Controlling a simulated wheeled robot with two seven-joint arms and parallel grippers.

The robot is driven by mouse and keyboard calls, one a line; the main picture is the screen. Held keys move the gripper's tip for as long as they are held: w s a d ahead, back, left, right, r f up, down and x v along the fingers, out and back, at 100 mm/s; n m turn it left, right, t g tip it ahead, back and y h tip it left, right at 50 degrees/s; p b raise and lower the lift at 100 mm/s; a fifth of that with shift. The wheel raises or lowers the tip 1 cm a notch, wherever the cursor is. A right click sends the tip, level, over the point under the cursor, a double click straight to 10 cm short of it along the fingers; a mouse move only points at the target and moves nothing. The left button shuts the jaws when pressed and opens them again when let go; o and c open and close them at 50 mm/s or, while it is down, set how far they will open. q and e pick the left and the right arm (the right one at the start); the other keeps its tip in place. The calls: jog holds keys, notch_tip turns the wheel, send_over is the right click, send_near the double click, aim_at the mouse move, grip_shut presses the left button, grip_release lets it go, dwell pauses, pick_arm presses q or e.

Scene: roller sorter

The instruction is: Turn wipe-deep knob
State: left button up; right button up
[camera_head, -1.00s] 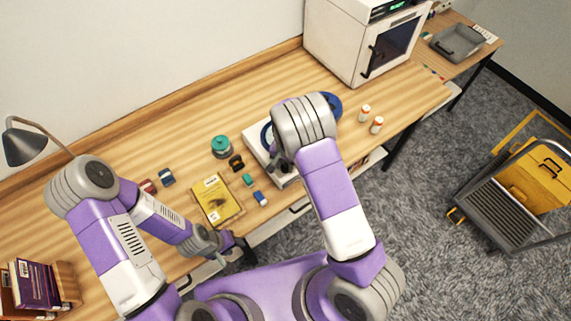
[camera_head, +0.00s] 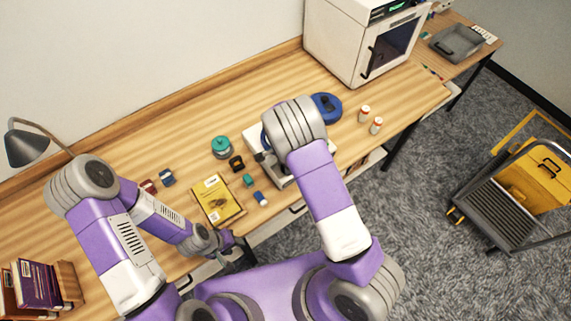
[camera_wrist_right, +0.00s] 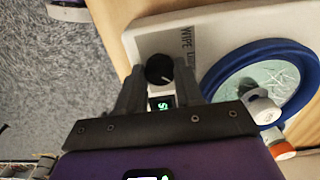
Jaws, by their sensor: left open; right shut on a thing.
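In the right wrist view, the black round knob (camera_wrist_right: 159,68) with a pale pointer line sits on a white device panel (camera_wrist_right: 145,42). A label beside it begins "WIPE", and the rest is partly covered. My right gripper (camera_wrist_right: 158,76) has its dark fingers on both sides of the knob, shut on it. A small display (camera_wrist_right: 161,102) with green digits is between the fingers. In the head view, the white device (camera_head: 284,181) is largely hidden under my right arm, and the knob is hidden. My left gripper (camera_head: 236,245) is open and empty near the table's front edge.
A blue-rimmed dish with a pale disc (camera_wrist_right: 305,73) lies close to the right finger. A yellow book (camera_head: 214,197), teal container (camera_head: 221,146) and small blocks lie left of the device.

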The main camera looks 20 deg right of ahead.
dwell(0.4)
jog(key=o, duration=1)
jog(key=shift+o, duration=0.2)
notch_tip(320, 180, up, 8)
jog(key=shift+f, duration=0.2)
jog(key=shift+s, duration=0.1)
